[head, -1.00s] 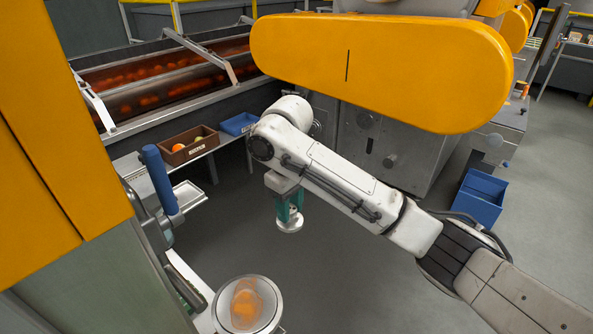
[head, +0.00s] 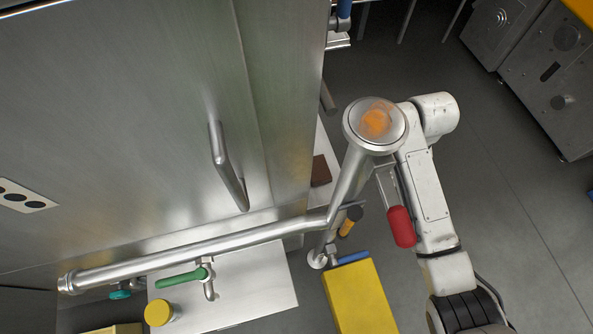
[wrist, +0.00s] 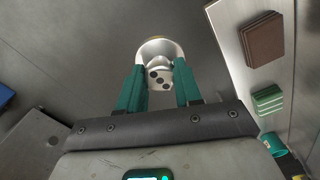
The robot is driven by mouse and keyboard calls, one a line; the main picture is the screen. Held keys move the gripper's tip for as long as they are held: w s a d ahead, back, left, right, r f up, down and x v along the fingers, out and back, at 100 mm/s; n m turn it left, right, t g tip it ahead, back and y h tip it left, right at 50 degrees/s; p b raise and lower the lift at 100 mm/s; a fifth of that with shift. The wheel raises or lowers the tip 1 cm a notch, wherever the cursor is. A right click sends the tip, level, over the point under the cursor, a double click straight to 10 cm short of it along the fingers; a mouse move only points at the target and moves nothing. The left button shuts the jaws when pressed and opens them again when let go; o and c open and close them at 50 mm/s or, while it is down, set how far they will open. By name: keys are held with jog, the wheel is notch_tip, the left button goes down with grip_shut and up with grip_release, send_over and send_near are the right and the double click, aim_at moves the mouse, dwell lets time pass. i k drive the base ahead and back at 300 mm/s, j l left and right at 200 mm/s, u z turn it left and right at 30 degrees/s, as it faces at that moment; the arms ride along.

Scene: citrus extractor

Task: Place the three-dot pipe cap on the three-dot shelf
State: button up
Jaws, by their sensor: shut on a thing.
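In the wrist view my gripper (wrist: 160,66) is shut on a pale metal pipe cap (wrist: 158,79). Black dots, apparently three, show on the face of its grip, and its round rim lies beyond the fingertips. In the head view the gripper and cap are hidden behind the pipe and its sight glass. A plate with three visible black dots (head: 25,197) is on the steel cabinet at the left edge, cut by the frame. A pale shelf (head: 250,285) lies below the cabinet; I cannot tell any dot mark on it.
A steel pipe (head: 200,252) crosses in front of the cabinet and rises to a round sight glass (head: 376,124). A red handle (head: 401,226), green handle (head: 182,279) and yellow box (head: 360,298) stand nearby. Brown blocks (wrist: 270,38) and a green block (wrist: 268,100) lie on a pale surface.

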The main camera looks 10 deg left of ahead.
aim_at(272, 284)
jog(key=k+u, duration=0.15)
jog(key=k, duration=0.4)
jog(key=k+j+u, duration=0.1)
jog(key=k, duration=0.45)
jog(key=j+u, duration=0.3)
jog(key=u, duration=0.2)
jog(key=i+j+u, duration=0.1)
jog(key=j+u, duration=0.2)
jog(key=u, duration=0.15)
